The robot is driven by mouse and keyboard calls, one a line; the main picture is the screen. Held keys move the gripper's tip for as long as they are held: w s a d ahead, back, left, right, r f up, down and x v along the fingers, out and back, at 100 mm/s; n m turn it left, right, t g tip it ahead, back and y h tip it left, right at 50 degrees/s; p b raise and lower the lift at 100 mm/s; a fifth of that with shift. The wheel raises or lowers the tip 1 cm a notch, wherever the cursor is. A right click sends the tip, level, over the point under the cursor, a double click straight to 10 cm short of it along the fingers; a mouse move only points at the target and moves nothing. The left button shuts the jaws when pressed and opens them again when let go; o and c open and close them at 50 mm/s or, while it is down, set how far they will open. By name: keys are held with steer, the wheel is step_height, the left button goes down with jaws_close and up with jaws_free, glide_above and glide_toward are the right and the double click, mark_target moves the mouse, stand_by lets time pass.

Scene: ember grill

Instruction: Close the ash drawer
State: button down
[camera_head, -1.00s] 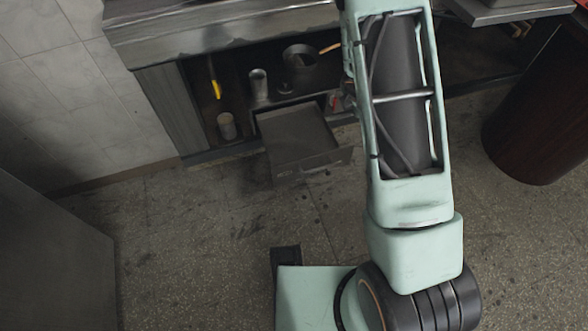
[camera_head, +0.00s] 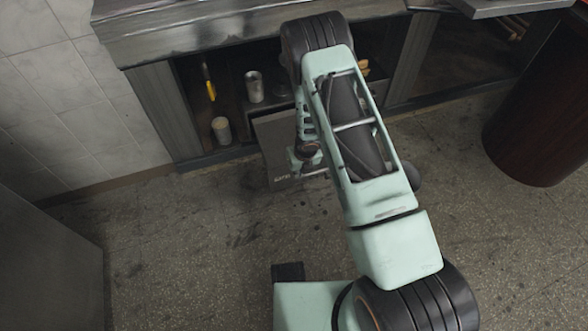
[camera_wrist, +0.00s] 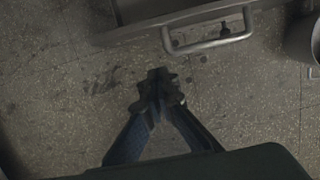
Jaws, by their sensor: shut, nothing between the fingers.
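The ash drawer (camera_head: 275,140) is a grey metal box pulled out of the dark cabinet under the grill counter. My arm covers its right part in the head view. In the wrist view its front (camera_wrist: 130,28) runs along the top edge, with a bar handle (camera_wrist: 212,44) on it. My gripper (camera_wrist: 158,92) is shut and empty above the floor, apart from the handle and to its lower left in the picture. In the head view my wrist hangs by the drawer front, and the fingertips are hard to make out.
A metal cup (camera_head: 254,87) and a pale can (camera_head: 221,130) stand inside the cabinet, near a yellow-handled tool (camera_head: 209,83). The counter (camera_head: 180,25) overhangs above. A brown drum (camera_head: 535,125) stands at the right. The floor (camera_head: 180,240) at the left is clear.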

steer(key=w+a+f+p, duration=0.1)
steer(key=w+f+p, duration=0.1)
steer(key=w+f, duration=0.1)
steer(key=shift+w+a+f, duration=0.25)
steer(key=shift+w+f, duration=0.05)
steer(key=shift+w, duration=0.55)
steer(key=shift+w, duration=0.1)
stand_by(0.3)
